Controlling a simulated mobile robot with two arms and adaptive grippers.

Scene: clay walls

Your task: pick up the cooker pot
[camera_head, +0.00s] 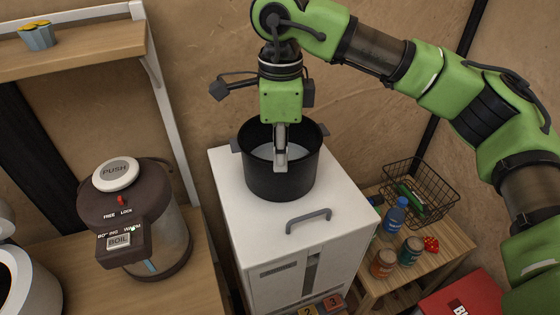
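The cooker pot (262,184) is a black, open-topped pot with a side handle at left and right. It stands upright on top of a white cabinet (235,210). My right gripper (281,160) points down over the pot's opening, with its grey fingers seen edge-on. The fingertips overlap the pot's near rim in the picture. I cannot tell whether they touch the rim, or whether the fingers are open or shut. The gripper hides part of the pot's inside and far rim. My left gripper is not in view.
A brown boiler (165,240) stands on a wooden counter to the left. A shelf (90,48) with a small cup (38,35) hangs above. At right, a low wooden table holds a wire basket (440,205), a blue bottle (396,215) and jars.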

